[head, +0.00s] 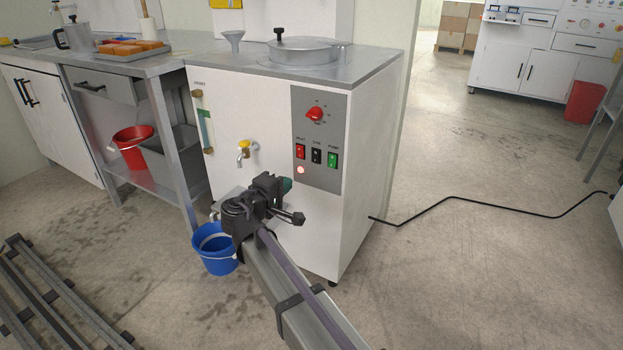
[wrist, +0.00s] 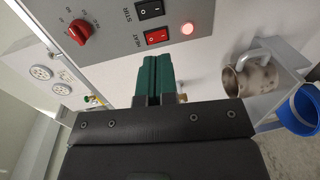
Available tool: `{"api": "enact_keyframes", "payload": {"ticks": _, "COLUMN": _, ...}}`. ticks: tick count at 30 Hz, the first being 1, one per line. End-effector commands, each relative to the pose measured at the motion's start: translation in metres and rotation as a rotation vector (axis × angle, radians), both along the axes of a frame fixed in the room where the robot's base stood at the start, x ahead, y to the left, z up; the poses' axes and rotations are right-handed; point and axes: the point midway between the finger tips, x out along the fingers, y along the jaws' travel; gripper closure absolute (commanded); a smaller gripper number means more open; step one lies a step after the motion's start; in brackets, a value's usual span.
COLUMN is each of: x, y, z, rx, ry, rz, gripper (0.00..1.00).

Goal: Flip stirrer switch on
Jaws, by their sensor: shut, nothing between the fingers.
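The stirrer switch, a black rocker labelled STIR (head: 316,156), sits between the red HEAT switch (head: 300,151) and the green PUMP switch (head: 332,160) on the grey panel of the white machine. In the wrist view the black STIR rocker (wrist: 149,10) is at the top edge, above the red HEAT rocker (wrist: 157,37). Which way the STIR rocker is tipped I cannot tell. My gripper (head: 287,185), with green fingers, is below the panel in the head view. In the wrist view my gripper (wrist: 152,62) is shut and empty, its tips pointing towards the HEAT switch.
A red lamp (head: 300,170) glows below HEAT, and a red knob (head: 314,114) sits above the switches. A tap (head: 244,148) juts out left of the panel. A metal mug (wrist: 252,76) and a blue bucket (head: 215,250) are nearby. The floor right of the machine is mostly clear.

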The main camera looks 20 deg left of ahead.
Motion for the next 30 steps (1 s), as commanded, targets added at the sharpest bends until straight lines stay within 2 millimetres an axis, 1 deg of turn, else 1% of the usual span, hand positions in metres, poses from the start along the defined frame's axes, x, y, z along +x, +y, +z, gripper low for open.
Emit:
{"api": "enact_keyframes", "payload": {"ticks": 1, "x": 0.0, "y": 0.001, "z": 0.003, "rx": -0.008, "ry": -0.01, "rz": 0.012, "gripper": 1.0}}
{"api": "enact_keyframes", "payload": {"ticks": 10, "x": 0.002, "y": 0.0, "z": 0.002, "rx": -0.008, "ry": -0.007, "rz": 0.014, "gripper": 1.0}}
{"api": "enact_keyframes", "payload": {"ticks": 14, "x": 0.012, "y": -0.002, "z": 0.0, "rx": -0.008, "ry": -0.006, "rz": 0.011, "gripper": 1.0}}
{"api": "enact_keyframes", "payload": {"ticks": 17, "x": 0.028, "y": -0.004, "z": -0.003, "rx": -0.008, "ry": -0.006, "rz": 0.011, "gripper": 1.0}}
{"api": "enact_keyframes", "payload": {"ticks": 27, "x": 0.101, "y": -0.016, "z": -0.012, "rx": -0.007, "ry": -0.005, "rz": 0.011, "gripper": 1.0}}
{"api": "enact_keyframes", "payload": {"ticks": 30, "x": 0.118, "y": -0.019, "z": -0.014, "rx": -0.007, "ry": -0.005, "rz": 0.01, "gripper": 1.0}}
